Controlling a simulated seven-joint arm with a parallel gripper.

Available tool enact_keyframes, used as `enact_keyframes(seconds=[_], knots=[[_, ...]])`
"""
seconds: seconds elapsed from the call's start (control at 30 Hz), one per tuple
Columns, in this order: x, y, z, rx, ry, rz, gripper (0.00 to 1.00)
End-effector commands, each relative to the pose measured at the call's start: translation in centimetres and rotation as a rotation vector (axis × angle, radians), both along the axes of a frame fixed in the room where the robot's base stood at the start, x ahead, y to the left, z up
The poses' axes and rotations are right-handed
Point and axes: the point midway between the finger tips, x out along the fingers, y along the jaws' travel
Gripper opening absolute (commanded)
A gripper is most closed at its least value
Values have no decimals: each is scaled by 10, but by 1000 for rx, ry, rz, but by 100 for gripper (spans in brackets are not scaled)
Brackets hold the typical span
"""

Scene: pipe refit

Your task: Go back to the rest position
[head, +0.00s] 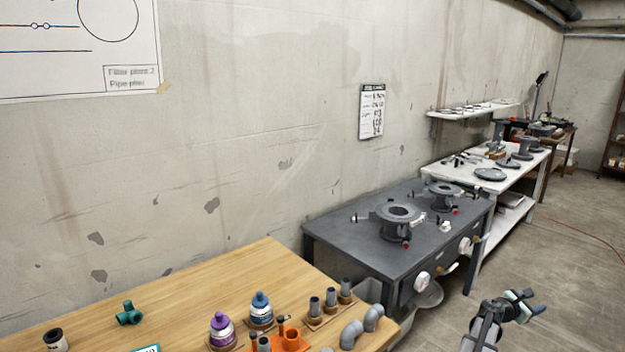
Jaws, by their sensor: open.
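My gripper (525,303) is at the lower right of the head view, at the end of my grey arm. Its jaws are apart and nothing shows between them. It is in front of the concrete floor, to the right of the wooden bench (215,292) and clear of the bench things in the picture. No marker of a rest position shows.
A green pipe fitting (129,313), a purple-capped can (221,328), a blue-capped can (260,308) and grey elbows (351,334) are on the wooden bench. A dark bench (340,232) with flanged parts and a white table (520,178) stand behind. Floor (560,250) at right is open.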

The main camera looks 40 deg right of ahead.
Motion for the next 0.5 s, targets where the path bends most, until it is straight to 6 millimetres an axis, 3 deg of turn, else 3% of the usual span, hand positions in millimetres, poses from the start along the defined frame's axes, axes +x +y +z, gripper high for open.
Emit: enact_keyframes(seconds=[0.1,0.3,0.5], knots=[[-27,4,-7,19,47,-7,52],[-61,14,-26,62,113,-13,52],[-61,30,-56,105,121,-8,52]])
